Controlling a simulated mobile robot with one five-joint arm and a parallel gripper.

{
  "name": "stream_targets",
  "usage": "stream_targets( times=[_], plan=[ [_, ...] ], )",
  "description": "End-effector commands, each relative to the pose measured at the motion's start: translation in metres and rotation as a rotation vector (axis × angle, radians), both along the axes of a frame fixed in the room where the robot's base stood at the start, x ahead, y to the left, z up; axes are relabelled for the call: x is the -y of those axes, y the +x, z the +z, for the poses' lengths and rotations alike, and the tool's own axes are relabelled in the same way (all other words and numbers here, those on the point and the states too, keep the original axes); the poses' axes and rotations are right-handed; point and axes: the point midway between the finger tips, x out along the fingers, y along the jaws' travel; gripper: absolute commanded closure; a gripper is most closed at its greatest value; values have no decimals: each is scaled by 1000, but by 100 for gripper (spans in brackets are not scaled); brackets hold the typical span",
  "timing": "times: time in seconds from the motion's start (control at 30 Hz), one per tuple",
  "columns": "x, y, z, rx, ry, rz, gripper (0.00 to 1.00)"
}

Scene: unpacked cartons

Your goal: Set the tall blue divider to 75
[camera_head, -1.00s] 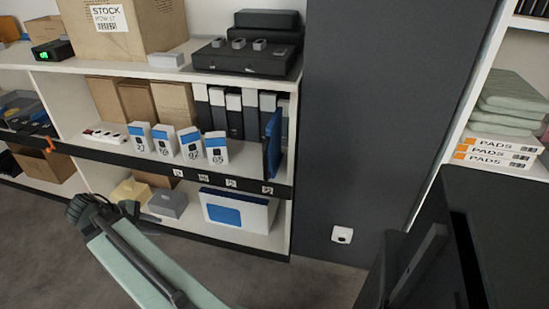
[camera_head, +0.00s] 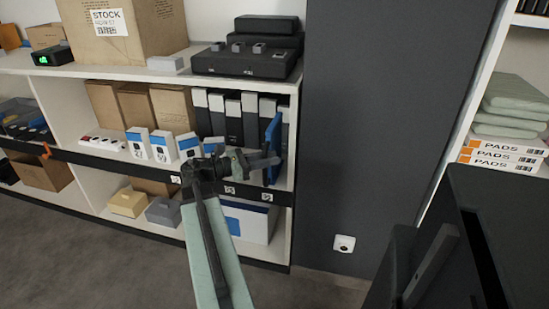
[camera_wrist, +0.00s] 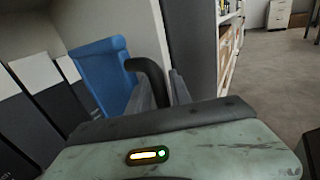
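The tall blue divider (camera_head: 273,148) stands upright near the right end of the middle shelf, beside a row of dark binders. In the wrist view the divider (camera_wrist: 102,72) is left of the fingers, close to them, with its lower part hidden. My gripper (camera_head: 264,162) is in front of the shelf edge, its fingertips overlapping the divider in the head view.
White-and-blue boxes (camera_head: 163,146) stand left of my gripper, partly hidden by it. Dark binders (camera_head: 234,122) stand behind. A dark grey wall panel (camera_head: 375,130) is right of the shelf. Cartons (camera_head: 130,202) and a white-and-blue box (camera_head: 258,218) are on the bottom shelf.

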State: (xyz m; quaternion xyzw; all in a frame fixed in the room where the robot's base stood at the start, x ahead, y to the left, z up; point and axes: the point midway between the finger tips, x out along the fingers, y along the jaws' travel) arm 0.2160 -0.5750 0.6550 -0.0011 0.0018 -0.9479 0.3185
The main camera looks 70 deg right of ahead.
Motion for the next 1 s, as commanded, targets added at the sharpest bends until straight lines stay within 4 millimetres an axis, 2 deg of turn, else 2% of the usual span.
stream_targets(
  times=[0.13,0.37,0.4,0.5,1.0],
  plan=[
    [8,-11,0,1,0,0,75],
    [9,-12,0,1,0,0,75],
    [9,-12,0,1,0,0,78],
    [9,-12,0,1,0,0,100],
    [9,-13,0,1,0,-1,100]
  ],
)
